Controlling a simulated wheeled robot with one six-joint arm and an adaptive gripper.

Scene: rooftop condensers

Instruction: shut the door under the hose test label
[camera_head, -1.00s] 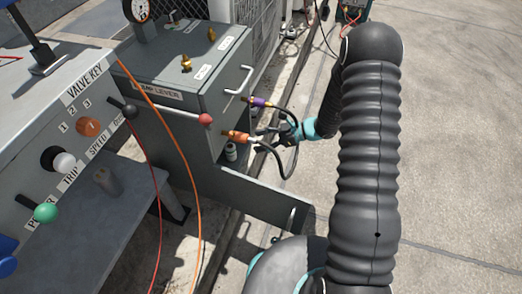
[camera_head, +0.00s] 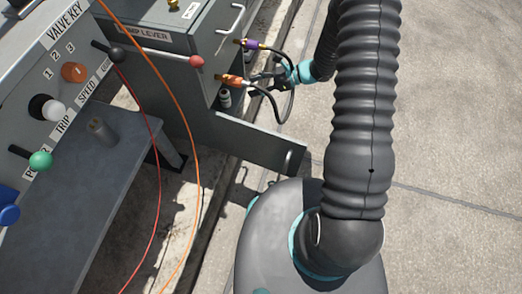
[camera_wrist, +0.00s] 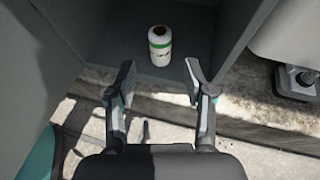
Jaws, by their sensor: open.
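The grey door (camera_head: 250,143) stands swung open low on the grey cabinet (camera_head: 178,78), with a handle (camera_head: 289,161) near its free end. In the wrist view a grey panel at the left edge may be this door; I cannot tell for sure. My gripper (camera_head: 268,82) is in front of the open compartment, beside the hoses in the head view. In the wrist view my gripper (camera_wrist: 158,85) is open and empty, its fingers apart in front of a white and green bottle (camera_wrist: 160,46) inside the compartment. I see no readable hose test label.
Purple (camera_head: 250,43) and orange (camera_head: 230,80) hose fittings stick out of the cabinet, with black hoses hanging near my gripper. A control panel (camera_head: 70,75) and a grey bench (camera_head: 90,160) stand at left. Open concrete (camera_head: 450,130) lies at right.

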